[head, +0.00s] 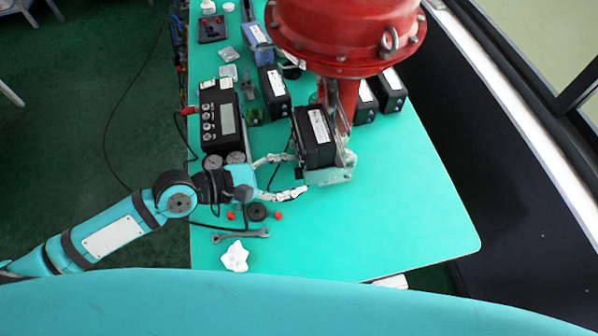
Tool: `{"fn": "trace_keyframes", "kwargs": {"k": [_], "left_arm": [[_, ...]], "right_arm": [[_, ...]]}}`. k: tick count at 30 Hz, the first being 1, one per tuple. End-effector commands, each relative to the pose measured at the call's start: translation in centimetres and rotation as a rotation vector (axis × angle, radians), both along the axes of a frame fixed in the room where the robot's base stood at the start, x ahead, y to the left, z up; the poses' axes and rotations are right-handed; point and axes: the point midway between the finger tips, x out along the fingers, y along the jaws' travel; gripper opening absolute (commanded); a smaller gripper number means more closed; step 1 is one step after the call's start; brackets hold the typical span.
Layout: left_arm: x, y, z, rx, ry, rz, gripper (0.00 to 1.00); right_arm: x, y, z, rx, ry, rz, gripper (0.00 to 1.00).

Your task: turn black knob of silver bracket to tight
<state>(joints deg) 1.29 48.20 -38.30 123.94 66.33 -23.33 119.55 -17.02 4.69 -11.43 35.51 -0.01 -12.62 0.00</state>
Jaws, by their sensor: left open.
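The silver bracket (332,176) is under the black box (314,138) that hangs beside the red valve body (345,30). My left gripper (297,174) is open, with its two fingers pointing right at the left side of the bracket. One fingertip is near the lower left of the black box and the other is near the bracket's lower left edge. I cannot make out the black knob clearly; the spot between the fingertips is small and dark. My right gripper is not in view.
A black calibrator (221,122) with gauges stands left of the box. A wrench (241,236), a dark round part (257,212), small red pieces and a white crumpled item (235,257) lie on the green table (400,220). The table's right front is clear.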

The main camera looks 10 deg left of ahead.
Motion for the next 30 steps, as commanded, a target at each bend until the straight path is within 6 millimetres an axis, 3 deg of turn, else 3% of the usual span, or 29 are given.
{"fn": "trace_keyframes", "kwargs": {"k": [7,18,30], "left_arm": [[0.0,0.0,0.0,0.0,-0.001,0.0,0.46],[0.0,0.0,0.0,0.0,0.0,0.0,0.0],[-0.1,-0.1,0.1,0.019,-0.06,0.0,0.0]], "right_arm": [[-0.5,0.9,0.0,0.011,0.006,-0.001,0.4],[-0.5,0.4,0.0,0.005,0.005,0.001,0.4],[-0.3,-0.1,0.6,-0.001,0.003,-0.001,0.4]]}}
